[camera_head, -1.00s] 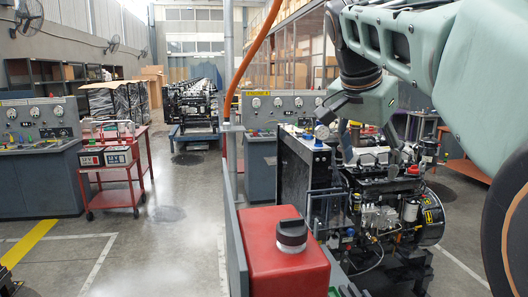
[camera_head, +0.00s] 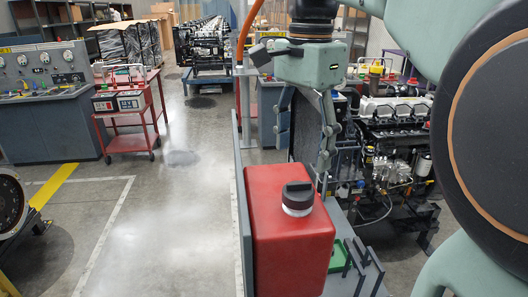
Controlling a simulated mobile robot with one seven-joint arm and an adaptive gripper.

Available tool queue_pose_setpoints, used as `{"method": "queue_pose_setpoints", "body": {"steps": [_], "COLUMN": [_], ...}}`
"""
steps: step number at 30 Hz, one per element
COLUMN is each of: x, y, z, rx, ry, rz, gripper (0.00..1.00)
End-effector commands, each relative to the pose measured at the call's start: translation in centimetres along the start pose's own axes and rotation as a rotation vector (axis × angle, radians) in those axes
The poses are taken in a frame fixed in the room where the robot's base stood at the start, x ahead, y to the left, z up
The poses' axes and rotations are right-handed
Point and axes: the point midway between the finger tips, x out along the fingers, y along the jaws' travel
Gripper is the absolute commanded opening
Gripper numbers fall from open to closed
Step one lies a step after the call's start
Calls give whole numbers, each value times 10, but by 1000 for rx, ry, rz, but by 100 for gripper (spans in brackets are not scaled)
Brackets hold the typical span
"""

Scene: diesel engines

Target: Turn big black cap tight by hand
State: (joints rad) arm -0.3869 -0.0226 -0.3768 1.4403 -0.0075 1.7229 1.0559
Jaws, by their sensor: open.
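The big black cap (camera_head: 298,194) sits on a pale neck on top of a red tank (camera_head: 290,248). It has a raised grip bar across its top. My gripper (camera_head: 320,160) hangs pointing down above and behind the cap, slightly to its right in the picture. Its fingers are open and empty, and they are apart from the cap. Whether the cap is fully seated cannot be told.
A grey panel (camera_head: 241,200) stands along the tank's left side. A diesel engine (camera_head: 395,140) with pipes stands behind on the right. A green part (camera_head: 341,257) and black brackets (camera_head: 362,268) lie right of the tank. Open floor (camera_head: 180,220) is on the left.

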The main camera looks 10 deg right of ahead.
Motion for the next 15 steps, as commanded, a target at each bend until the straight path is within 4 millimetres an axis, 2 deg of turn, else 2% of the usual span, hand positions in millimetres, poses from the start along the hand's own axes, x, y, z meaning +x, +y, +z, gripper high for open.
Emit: {"method": "queue_pose_setpoints", "body": {"steps": [3, 15], "x": [16, 58], "y": [0, 0], "z": [0, 0], "rx": [-1, 0], "ry": [0, 1], "rz": [1, 0], "gripper": [64, 64]}}
